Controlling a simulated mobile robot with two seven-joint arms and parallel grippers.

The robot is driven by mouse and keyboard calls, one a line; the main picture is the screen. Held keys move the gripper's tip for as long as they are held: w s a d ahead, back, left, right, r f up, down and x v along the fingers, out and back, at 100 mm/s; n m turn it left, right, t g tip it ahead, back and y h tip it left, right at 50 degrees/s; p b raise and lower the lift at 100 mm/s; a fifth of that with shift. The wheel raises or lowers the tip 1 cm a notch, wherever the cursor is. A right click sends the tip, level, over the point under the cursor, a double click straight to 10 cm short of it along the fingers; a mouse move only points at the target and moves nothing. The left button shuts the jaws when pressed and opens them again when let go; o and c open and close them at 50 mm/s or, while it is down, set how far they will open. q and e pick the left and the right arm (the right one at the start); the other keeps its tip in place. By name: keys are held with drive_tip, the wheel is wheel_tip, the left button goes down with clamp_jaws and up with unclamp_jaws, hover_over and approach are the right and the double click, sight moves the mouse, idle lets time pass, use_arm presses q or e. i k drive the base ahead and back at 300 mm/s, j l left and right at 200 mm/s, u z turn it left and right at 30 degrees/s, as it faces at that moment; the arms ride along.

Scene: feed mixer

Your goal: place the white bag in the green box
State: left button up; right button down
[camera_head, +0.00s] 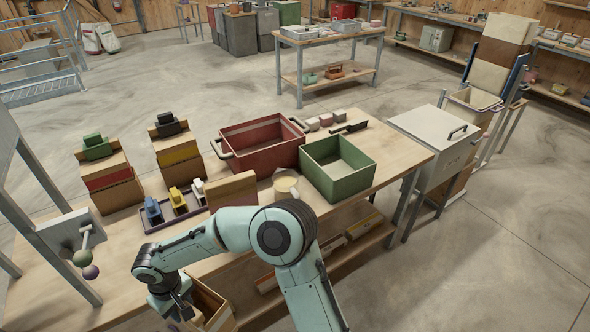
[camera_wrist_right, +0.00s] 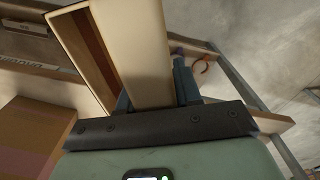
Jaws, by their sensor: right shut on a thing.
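The green box (camera_head: 338,168) stands open and looks empty at the right of the long wooden table. My right arm reaches left over the table's front edge, and its gripper (camera_head: 172,304) is low at the lower left. In the right wrist view, my right gripper (camera_wrist_right: 155,95) is shut on a cream-white, block-like thing with a brown band (camera_wrist_right: 133,45). I cannot tell surely whether this is the white bag. A small white item (camera_head: 198,187) sits in a dark tray (camera_head: 168,218) beside yellow and blue ones. My left gripper is not in view.
A red crate (camera_head: 262,147) stands left of the green box, with a pale mug (camera_head: 286,185) in front. Cartons (camera_head: 108,182) stand at the left. A tan carton (camera_head: 234,190) is beside the tray. A grey lidded bin (camera_head: 440,140) stands right of the table.

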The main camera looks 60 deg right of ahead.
sight(334, 176)
drive_tip(key=k+l, duration=0.15)
drive_tip(key=l, duration=0.2)
drive_tip(key=k+l, duration=0.1)
drive_tip(key=l, duration=0.3)
drive_tip(key=k+l+u, duration=0.1)
drive_tip(key=l, duration=0.25)
drive_tip(key=k+l, duration=0.15)
drive_tip(key=l, duration=0.25)
drive_tip(key=k+l, duration=0.15)
drive_tip(key=l, duration=0.2)
drive_tip(key=k+l+u, duration=0.1)
drive_tip(key=l, duration=0.25)
drive_tip(key=k+l, duration=0.2)
drive_tip(key=l, duration=0.15)
